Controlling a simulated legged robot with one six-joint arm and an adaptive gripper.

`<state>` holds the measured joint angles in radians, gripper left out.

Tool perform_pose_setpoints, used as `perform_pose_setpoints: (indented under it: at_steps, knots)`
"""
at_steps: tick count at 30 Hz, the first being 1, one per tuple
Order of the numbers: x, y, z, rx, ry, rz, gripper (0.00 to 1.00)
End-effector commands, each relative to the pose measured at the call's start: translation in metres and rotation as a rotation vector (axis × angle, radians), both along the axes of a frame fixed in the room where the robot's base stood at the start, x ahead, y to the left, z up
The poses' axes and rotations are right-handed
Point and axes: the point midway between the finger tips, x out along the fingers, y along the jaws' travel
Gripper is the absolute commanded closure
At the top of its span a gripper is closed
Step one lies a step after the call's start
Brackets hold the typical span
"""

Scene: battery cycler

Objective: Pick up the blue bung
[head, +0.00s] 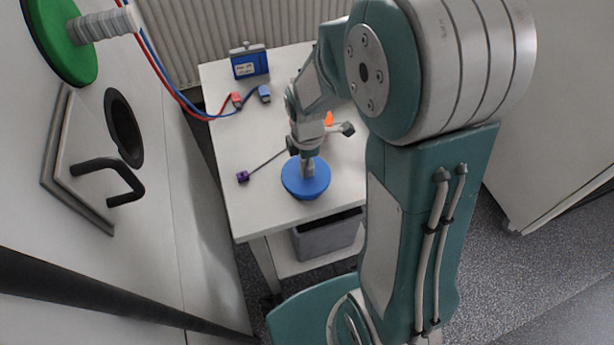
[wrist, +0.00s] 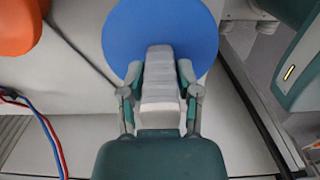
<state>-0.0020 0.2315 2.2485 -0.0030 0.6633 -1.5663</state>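The blue bung (head: 292,185) is a round blue disc with a pale grey ribbed handle. It is over the front part of the white table, and I cannot tell whether it touches the top. My gripper (head: 307,165) is right above the disc, at the handle. In the wrist view, the blue disc (wrist: 160,22) lies beyond the ribbed handle, and my gripper's fingers (wrist: 161,72) press against both sides of the handle. The fingers look shut on it. Part of the disc is hidden behind the handle and fingers.
The white table (head: 250,215) also bears a blue battery box (head: 249,63), red (head: 236,100) and blue (head: 264,93) cable clips, a purple piece (head: 242,177) and an orange thing (head: 328,118). A green disc (head: 62,40) and a dark round opening (head: 124,128) are on the left wall.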

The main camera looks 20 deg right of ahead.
Motion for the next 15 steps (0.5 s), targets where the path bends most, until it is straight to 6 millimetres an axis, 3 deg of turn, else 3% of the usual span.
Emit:
perform_pose_setpoints:
  at_steps: [11,15]
  knots:
    - [0.0003,0.0000,-0.0001,0.002,-0.001,0.000,1.00]
    - [0.0012,-0.0002,0.0093,0.002,-0.004,0.000,1.00]
